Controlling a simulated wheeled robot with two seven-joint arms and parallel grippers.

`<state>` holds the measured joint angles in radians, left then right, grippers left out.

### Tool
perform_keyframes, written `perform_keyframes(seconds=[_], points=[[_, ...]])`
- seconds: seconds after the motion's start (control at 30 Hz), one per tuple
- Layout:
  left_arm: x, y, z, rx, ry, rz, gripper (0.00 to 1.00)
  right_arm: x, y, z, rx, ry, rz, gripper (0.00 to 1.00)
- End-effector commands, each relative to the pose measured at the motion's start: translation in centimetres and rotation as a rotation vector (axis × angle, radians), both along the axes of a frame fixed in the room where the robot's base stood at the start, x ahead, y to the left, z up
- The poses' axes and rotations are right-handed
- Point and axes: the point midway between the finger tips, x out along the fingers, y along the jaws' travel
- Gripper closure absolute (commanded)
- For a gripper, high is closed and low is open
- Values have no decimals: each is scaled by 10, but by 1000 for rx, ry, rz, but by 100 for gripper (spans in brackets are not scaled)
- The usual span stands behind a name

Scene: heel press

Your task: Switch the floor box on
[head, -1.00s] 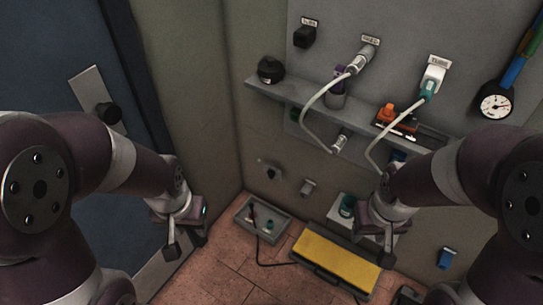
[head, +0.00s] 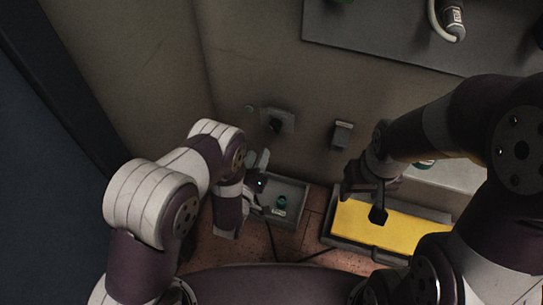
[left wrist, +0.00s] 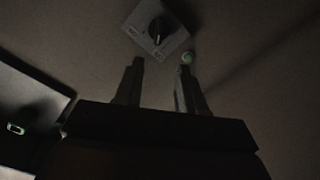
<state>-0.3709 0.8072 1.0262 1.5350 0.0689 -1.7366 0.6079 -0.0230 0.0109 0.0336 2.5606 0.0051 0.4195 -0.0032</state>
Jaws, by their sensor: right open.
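A grey floor box (head: 296,190) sits on the tiles against the wall in the head view, with a green part (head: 281,201) and a small label inside. My left gripper (head: 260,182) is beside its left side and partly hides it. On the wall above is a grey plate with a dark rotary knob (head: 276,122). The knob (left wrist: 158,30) also shows in the left wrist view, on a plate with small labels, beyond my open, empty left fingers (left wrist: 160,68). A small green round part (left wrist: 187,58) is beside the plate. My right gripper (head: 364,203) is open over the yellow pedal (head: 350,222).
A grey wall block (head: 342,135) is right of the knob plate. A grey panel (head: 375,30) with a white hose (head: 437,22) is above. A dark cable (head: 315,252) runs across the floor. A dark blue door (head: 40,190) is at the left.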

Motion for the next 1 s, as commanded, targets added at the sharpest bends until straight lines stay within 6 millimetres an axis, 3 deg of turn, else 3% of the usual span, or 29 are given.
perform_keyframes(seconds=[0.03, 0.17, 0.5, 0.63, 0.8, 1.0], points=[[-5, -1, -17, -17, -23, -6, 61, 0, 0, -16, 0, -1, 0, 39], [-1, -5, -17, -40, -55, -12, 61, 1, 0, -22, 0, -2, 0, 39], [77, -30, -19, -39, -56, -10, 61, 0, 0, -64, 0, -1, 0, 39], [99, -37, -17, -38, -55, -10, 61, 0, 0, -74, 0, -1, 0, 39], [111, -41, -13, -37, -54, -11, 61, 0, 0, -77, 0, -1, 0, 39], [111, -41, -12, -36, -53, -11, 61, 0, 0, -76, 0, -1, 0, 39]])
